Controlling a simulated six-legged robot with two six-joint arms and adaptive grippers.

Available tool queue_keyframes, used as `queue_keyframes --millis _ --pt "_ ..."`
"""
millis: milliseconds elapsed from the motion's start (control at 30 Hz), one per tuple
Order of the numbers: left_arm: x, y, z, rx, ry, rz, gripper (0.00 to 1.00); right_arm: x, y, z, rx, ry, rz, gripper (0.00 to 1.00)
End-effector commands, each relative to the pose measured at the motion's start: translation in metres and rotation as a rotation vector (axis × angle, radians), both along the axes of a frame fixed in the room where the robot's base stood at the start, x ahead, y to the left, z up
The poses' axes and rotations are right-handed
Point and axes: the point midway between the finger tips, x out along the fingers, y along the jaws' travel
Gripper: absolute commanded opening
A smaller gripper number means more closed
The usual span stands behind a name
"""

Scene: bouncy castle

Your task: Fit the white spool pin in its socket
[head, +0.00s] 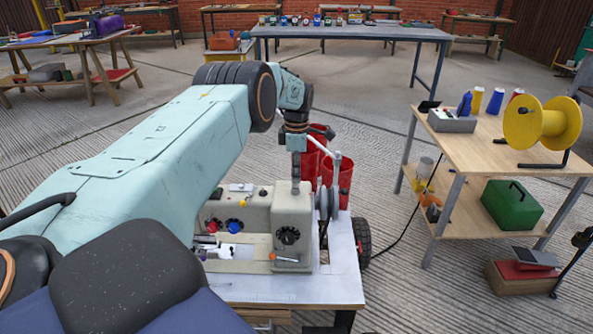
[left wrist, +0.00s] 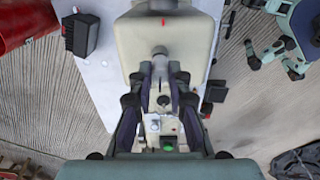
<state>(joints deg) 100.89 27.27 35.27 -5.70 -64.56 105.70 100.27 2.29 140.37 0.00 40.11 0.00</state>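A beige sewing machine (head: 258,216) stands on a white-topped wheeled cart. My left gripper (head: 297,184) points down at the top of the machine near its right end. The machine's beige body (left wrist: 190,35) lies beyond the fingertips. I cannot make out the socket.
The cart top (head: 345,255) is bare at the right. A wooden table (head: 480,150) with a yellow reel (head: 540,122) stands at the right. Open floor lies between.

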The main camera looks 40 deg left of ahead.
Motion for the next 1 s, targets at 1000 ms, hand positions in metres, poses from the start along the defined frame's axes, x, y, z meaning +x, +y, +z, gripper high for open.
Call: queue_keyframes --millis 1000 --pt "0.001 -0.001 0.064 -0.001 -0.005 0.0 0.43 0.0 0.0 0.0 0.0 0.0 0.0 0.4"
